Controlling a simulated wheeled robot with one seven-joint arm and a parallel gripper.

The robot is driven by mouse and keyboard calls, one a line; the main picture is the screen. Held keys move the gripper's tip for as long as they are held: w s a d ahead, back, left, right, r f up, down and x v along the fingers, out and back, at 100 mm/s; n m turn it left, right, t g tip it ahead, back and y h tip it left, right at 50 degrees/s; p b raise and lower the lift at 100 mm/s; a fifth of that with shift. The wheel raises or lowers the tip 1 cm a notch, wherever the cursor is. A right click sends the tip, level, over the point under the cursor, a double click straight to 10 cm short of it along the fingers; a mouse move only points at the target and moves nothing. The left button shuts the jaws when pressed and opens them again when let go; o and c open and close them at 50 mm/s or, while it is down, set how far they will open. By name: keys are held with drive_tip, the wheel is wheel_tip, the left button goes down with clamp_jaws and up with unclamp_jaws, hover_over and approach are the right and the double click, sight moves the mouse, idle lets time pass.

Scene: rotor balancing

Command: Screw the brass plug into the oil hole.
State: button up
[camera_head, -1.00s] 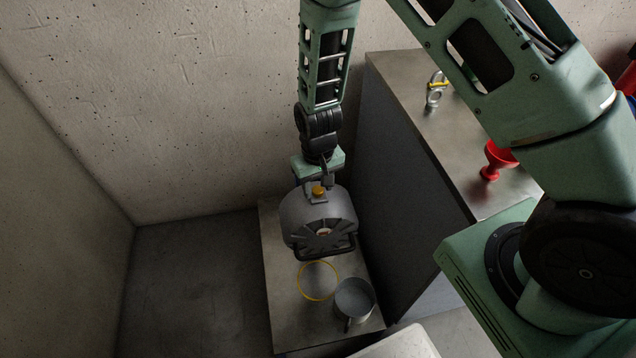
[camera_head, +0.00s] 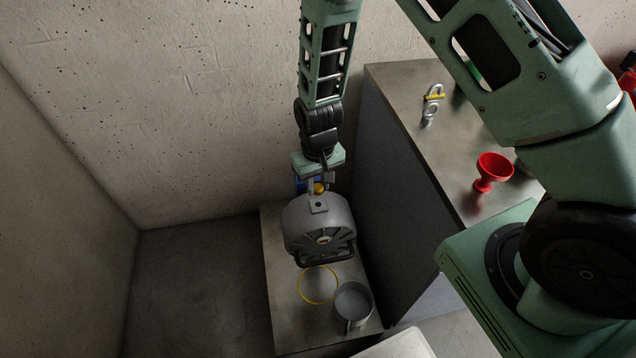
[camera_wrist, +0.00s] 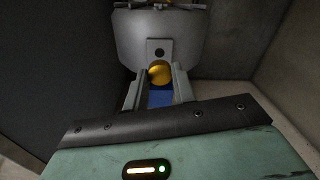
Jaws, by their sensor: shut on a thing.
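The brass plug (camera_head: 319,188) is gripped between the two fingers of my gripper (camera_head: 317,184). In the wrist view the plug (camera_wrist: 160,72) shows as a round golden piece at the fingertips (camera_wrist: 159,82). The grey round housing (camera_head: 313,218) stands on the low metal plate, with a small flat pad on its top. The oil hole (camera_wrist: 159,52) is a dark round spot in that pad, just beyond the plug in the wrist view. The plug is out of the hole, beside it on the gripper side. The plug's underside is hidden.
A blue thing (camera_wrist: 160,98) shows between my fingers behind the plug. A grey cup (camera_head: 353,302) and a yellow ring mark (camera_head: 318,285) are on the low plate (camera_head: 285,320). A red funnel (camera_head: 492,170) and a metal shackle (camera_head: 432,101) stand on the tall bench at right.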

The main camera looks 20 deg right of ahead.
idle(0.4)
drive_tip(key=n, duration=0.1)
drive_tip(key=r+n, duration=0.1)
drive_tip(key=n, duration=0.1)
wheel_tip(320, 180, down, 5)
drive_tip(key=b, duration=0.3)
drive_tip(key=shift+f+b, duration=0.15)
drive_tip(key=shift+b, duration=0.2)
drive_tip(key=n+p, duration=0.1)
drive_tip(key=n, duration=0.5)
drive_tip(key=shift+n, duration=0.4)
drive_tip(key=n+p, duration=0.2)
drive_tip(key=n, duration=0.5)
drive_tip(key=shift+r, duration=0.2)
drive_tip(key=n+p, duration=0.1)
drive_tip(key=n, duration=0.2)
drive_tip(key=shift+n, duration=0.4)
drive_tip(key=shift+f+n, duration=0.15)
drive_tip(key=shift+n, duration=0.35)
